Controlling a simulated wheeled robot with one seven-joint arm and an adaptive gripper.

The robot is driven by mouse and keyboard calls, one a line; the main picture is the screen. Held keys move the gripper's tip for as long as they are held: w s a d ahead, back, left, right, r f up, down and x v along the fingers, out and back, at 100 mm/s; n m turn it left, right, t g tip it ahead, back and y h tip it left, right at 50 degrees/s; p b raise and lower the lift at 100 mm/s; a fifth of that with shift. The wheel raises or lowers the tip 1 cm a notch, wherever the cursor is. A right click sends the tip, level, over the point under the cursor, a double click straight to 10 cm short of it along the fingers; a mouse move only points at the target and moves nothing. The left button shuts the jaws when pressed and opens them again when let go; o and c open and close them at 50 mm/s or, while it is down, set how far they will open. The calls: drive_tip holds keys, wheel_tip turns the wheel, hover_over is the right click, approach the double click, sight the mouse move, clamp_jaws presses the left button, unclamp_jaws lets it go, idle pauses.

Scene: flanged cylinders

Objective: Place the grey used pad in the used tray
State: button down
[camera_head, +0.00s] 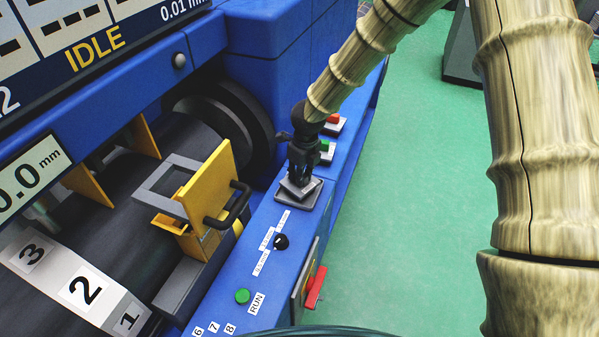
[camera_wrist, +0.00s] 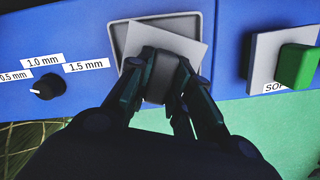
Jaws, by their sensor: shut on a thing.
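My gripper (camera_head: 303,168) points down and is shut on a flat square grey pad (camera_head: 297,189). The pad also shows in the wrist view (camera_wrist: 160,35), between and beyond the fingertips (camera_wrist: 161,76). The pad is turned a little and overlaps a shallow grey square tray (camera_head: 313,203) on the blue machine ledge. In the wrist view the tray's rim (camera_wrist: 118,38) shows around the pad's left and far sides. I cannot tell whether the pad touches the tray floor. No label on this tray is readable.
A black knob (camera_head: 281,241) and green RUN button (camera_head: 242,296) are nearer. A yellow holder (camera_head: 208,195) stands left.

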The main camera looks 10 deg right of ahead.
drive_tip(key=shift+d+f, duration=0.1)
drive_tip(key=shift+f, duration=0.1)
drive_tip(key=shift+f, duration=0.1)
drive_tip(key=c, duration=1.3)
unclamp_jaws()
drive_tip(key=r, duration=0.4)
drive_tip(key=r+b, duration=0.1)
drive_tip(key=r, duration=0.3)
drive_tip(key=s+r+b, duration=0.1)
drive_tip(key=r, duration=0.3)
drive_tip(key=shift+d+r, duration=0.1)
drive_tip(key=shift+d, duration=0.25)
drive_tip(key=shift+s, duration=0.1)
